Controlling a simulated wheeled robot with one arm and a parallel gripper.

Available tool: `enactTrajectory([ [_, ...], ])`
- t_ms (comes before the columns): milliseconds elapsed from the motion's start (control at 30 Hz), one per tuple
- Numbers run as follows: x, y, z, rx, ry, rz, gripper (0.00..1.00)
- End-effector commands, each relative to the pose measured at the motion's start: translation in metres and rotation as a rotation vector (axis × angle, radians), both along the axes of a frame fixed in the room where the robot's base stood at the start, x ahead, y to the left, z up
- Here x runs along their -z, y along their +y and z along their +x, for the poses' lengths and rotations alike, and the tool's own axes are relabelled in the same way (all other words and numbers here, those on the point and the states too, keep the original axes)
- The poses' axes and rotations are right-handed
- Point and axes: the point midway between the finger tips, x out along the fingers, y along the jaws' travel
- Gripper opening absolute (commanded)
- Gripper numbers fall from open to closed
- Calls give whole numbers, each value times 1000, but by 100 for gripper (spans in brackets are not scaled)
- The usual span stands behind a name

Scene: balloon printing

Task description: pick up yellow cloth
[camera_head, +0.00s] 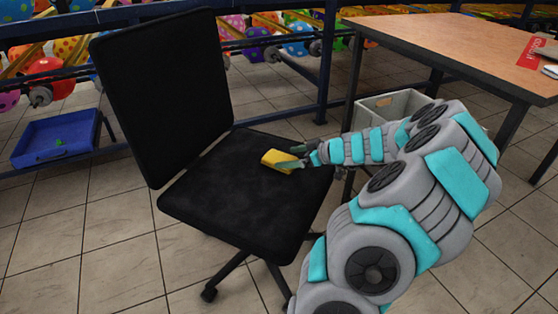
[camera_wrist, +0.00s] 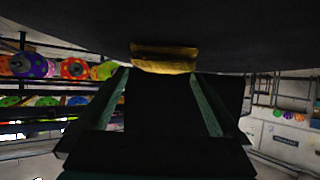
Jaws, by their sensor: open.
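The yellow cloth (camera_head: 281,161) lies folded on the seat of the black office chair (camera_head: 245,205). My gripper (camera_head: 295,158) reaches in from the right, low over the seat, with its fingers at the cloth's right side. In the wrist view the cloth (camera_wrist: 165,57) is just ahead of the fingertips, centred between the two fingers. My gripper (camera_wrist: 160,80) is open there, its two greenish fingers spread apart. I cannot tell whether the fingers touch the cloth.
The chair's tall backrest (camera_head: 165,90) stands to the left of the cloth. A wooden table (camera_head: 450,45) is at the right, with a grey crate (camera_head: 390,108) under its edge.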

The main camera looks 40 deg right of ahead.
Motion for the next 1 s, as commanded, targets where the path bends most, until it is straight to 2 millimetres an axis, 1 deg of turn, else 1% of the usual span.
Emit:
enactTrajectory([
  [100, 7, 8, 16, -3, 6, 2, 100],
  [233, 16, 12, 29, -1, 6, 2, 100],
  [333, 18, 14, 34, -1, 4, 0, 100],
  [567, 18, 14, 35, 0, 3, 0, 100],
  [1000, 18, 14, 34, 0, 3, 0, 50],
])
